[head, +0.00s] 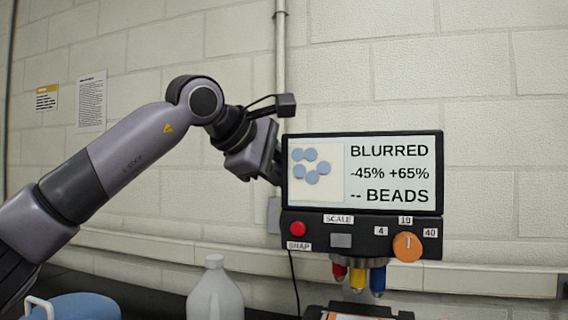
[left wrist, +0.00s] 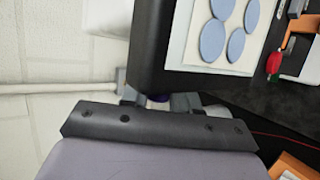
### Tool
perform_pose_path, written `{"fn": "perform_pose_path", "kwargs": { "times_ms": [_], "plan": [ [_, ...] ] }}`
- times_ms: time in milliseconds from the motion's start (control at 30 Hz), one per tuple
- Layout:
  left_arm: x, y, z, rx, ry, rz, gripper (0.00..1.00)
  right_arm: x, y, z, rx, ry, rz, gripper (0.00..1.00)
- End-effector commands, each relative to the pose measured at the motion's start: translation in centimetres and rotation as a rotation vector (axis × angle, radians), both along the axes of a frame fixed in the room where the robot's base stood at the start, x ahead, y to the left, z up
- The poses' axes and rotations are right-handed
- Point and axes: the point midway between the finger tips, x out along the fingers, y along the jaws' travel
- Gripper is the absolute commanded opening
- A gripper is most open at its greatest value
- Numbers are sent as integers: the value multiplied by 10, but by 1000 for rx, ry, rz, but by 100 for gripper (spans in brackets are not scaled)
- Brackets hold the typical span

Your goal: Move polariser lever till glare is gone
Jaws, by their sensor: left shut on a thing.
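The display unit (head: 436,222) has a black housing, and its screen (head: 390,163) reads "BLURRED", "-45% +65%" and "-- BEADS" beside a picture of several blue-grey discs. My left gripper (head: 277,172) is at the left edge of this unit, its fingertips partly hidden by the housing. In the left wrist view my left gripper (left wrist: 158,101) is shut on a small dark purple piece (left wrist: 157,98) beside the housing. Most of this piece is hidden, so I cannot tell for certain that it is the polariser lever. My right gripper is out of view.
Below the screen are a red button (head: 298,229) and an orange knob (head: 407,246). Red, yellow and blue objectives (head: 357,277) hang underneath. A white bottle (head: 216,291) and a blue container (head: 75,307) stand at lower left. A pipe (head: 281,60) runs up the wall.

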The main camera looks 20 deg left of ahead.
Motion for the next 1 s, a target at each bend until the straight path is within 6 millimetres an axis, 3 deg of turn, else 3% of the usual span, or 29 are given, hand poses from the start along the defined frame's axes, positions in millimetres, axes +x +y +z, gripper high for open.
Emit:
{"fn": "perform_pose_path", "kwargs": {
  "times_ms": [233,267,300,667,1000],
  "plan": [
    [0,0,0,0,-2,0,0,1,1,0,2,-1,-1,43],
    [0,0,0,0,-2,0,36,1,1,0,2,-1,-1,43],
    [0,0,0,0,-2,0,49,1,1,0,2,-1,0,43],
    [-3,2,2,0,-3,0,51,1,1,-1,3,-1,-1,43],
    [-43,22,25,0,-4,0,51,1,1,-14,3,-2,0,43]
  ]
}}
